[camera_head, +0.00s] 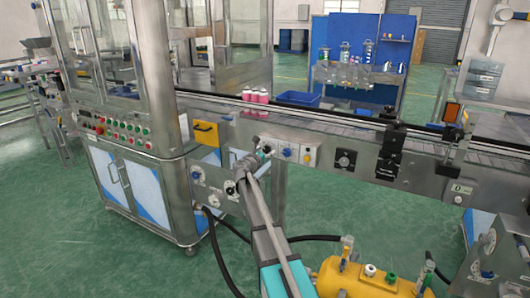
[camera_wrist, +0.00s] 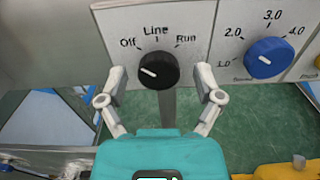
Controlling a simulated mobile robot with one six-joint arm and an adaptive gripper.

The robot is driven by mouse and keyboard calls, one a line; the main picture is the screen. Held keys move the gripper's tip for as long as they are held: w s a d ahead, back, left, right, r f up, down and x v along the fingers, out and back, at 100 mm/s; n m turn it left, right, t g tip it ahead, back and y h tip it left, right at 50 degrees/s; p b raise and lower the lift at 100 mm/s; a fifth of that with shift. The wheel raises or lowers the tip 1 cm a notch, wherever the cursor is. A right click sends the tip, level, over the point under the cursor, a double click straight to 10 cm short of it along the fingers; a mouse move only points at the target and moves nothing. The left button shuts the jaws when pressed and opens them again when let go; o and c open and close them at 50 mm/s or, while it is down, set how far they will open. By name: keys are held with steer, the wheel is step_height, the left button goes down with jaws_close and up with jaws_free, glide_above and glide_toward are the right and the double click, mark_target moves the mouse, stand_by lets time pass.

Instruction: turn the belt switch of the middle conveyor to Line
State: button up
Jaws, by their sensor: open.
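The belt switch (camera_wrist: 158,70) is a black round knob on a light panel (camera_wrist: 185,20) marked Off, Line and Run. Its white mark lies on the left side and points toward Off. My gripper (camera_wrist: 161,76) is open, with one finger at the left and one at the right of the knob. Both fingers look apart from the knob, but their depth to the panel is hard to tell. In the head view my gripper (camera_head: 262,153) is at the conveyor's front panel and hides the switch.
A blue dial (camera_wrist: 268,58) numbered 1.0 to 4.0 sits just right of the switch. In the head view, pink-and-white cans (camera_head: 255,96) stand on the conveyor (camera_head: 330,118) above. A yellow tank (camera_head: 365,282) with hoses is below, near my arm.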

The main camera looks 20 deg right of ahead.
steer(key=c, duration=1)
steer(key=shift+a, duration=0.15)
steer(key=shift+c, duration=0.8)
